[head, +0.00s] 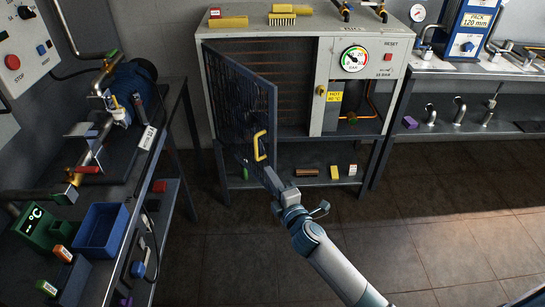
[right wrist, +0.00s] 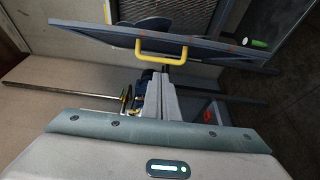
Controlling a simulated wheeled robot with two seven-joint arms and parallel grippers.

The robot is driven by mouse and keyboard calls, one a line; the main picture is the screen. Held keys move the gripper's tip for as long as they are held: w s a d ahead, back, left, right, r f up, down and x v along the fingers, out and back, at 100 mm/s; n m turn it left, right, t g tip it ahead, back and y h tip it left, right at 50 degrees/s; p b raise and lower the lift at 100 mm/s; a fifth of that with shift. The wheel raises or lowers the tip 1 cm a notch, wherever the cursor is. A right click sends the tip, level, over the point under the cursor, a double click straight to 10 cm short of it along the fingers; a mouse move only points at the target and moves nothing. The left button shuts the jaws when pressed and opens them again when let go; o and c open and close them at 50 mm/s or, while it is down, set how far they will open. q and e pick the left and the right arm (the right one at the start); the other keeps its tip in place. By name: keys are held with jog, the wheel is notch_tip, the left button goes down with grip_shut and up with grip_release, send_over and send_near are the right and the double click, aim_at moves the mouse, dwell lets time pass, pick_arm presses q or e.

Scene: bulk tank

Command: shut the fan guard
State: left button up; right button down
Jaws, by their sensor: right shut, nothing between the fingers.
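The fan guard (head: 238,105) is a dark mesh door on the front of the grey cabinet (head: 300,30). It stands open, swung out from its left edge, with the finned interior (head: 290,85) showing to its right. Its yellow handle (head: 259,146) is on the free edge side, low down. In the right wrist view the guard (right wrist: 220,44) crosses the top, with the yellow handle (right wrist: 160,52) near the middle. My right gripper (head: 270,174) is shut and empty, just below the handle; I cannot tell whether it touches the guard. My left gripper is not in view.
A left bench holds a pump (head: 130,85), a blue bin (head: 102,230) and a green display (head: 42,228). Small items lie on the shelf (head: 315,190) under the cabinet. A right bench (head: 475,68) carries taps. The floor at right (head: 440,230) is clear.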

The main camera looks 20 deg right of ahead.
aim_at(273, 157)
jog(key=w+d, duration=0.1)
jog(key=w, duration=0.1)
jog(key=w+d, duration=0.1)
jog(key=w, duration=0.2)
jog(key=w+p, duration=0.1)
jog(key=w, duration=0.1)
jog(key=shift+w+d, duration=0.3)
jog(key=shift+d, duration=0.1)
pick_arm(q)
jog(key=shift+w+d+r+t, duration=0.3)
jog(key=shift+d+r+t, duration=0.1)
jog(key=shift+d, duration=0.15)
pick_arm(e)
jog(key=shift+w+d, duration=0.1)
jog(key=shift+d, duration=0.05)
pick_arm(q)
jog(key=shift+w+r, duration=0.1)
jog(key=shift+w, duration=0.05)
pick_arm(e)
jog(key=shift+d, duration=0.1)
